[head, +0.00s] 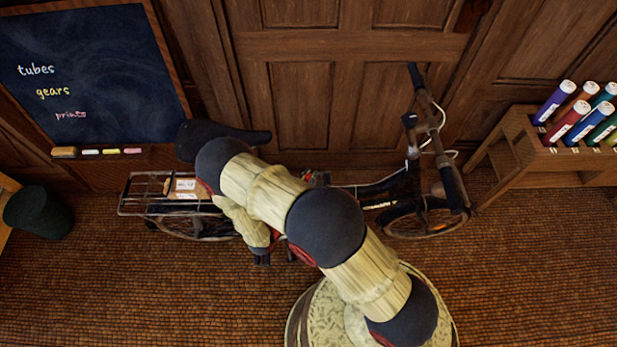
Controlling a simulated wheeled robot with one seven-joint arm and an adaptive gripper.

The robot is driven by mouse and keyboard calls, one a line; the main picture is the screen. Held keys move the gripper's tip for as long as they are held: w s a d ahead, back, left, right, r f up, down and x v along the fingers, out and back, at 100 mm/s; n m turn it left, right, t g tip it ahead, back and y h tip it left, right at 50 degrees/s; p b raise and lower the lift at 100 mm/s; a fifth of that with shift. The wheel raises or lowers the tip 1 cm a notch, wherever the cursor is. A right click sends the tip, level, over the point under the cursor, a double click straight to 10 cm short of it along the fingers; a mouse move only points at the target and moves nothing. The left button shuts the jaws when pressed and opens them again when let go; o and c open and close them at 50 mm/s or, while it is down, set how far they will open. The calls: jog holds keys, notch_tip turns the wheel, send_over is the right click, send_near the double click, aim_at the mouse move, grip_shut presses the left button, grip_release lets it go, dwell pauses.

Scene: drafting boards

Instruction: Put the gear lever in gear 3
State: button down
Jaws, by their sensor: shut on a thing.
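In the head view, my gripper (262,257) points down beside the bicycle, left of the picture's middle. It is shut on what seems to be the gear lever, but my arm and the gripper hide the lever. Its shape, its slot and any gear marks cannot be made out, so I cannot tell which gear it stands in. The bicycle (385,204) stands sideways in front of the wooden wall, with its handlebar at right and a rear rack at left. My arm covers the middle of its frame.
A blackboard (90,80) with chalk and an eraser on its ledge stands at left. A dark bin (38,212) is at the far left. A wooden rack (535,140) with coloured tubes stands at right. The front floor is clear at left and right.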

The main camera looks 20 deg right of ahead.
jog(key=shift+s+d+r+m+y+p, duration=0.2)
jog(key=shift+d+m+y+p, duration=0.1)
jog(key=shift+d+m+p, duration=0.4)
jog(key=shift+s+d+g+y+p, duration=0.1)
jog(key=shift+d+g+y+p, duration=0.2)
jog(key=shift+p, duration=0.2)
jog(key=shift+s+d+f+m+y+p, duration=0.2)
jog(key=shift+d+f+m+y+p, duration=0.25)
jog(key=shift+m, duration=0.45)
jog(key=shift+f, duration=0.1)
jog(key=c, duration=1.7)
grip_release()
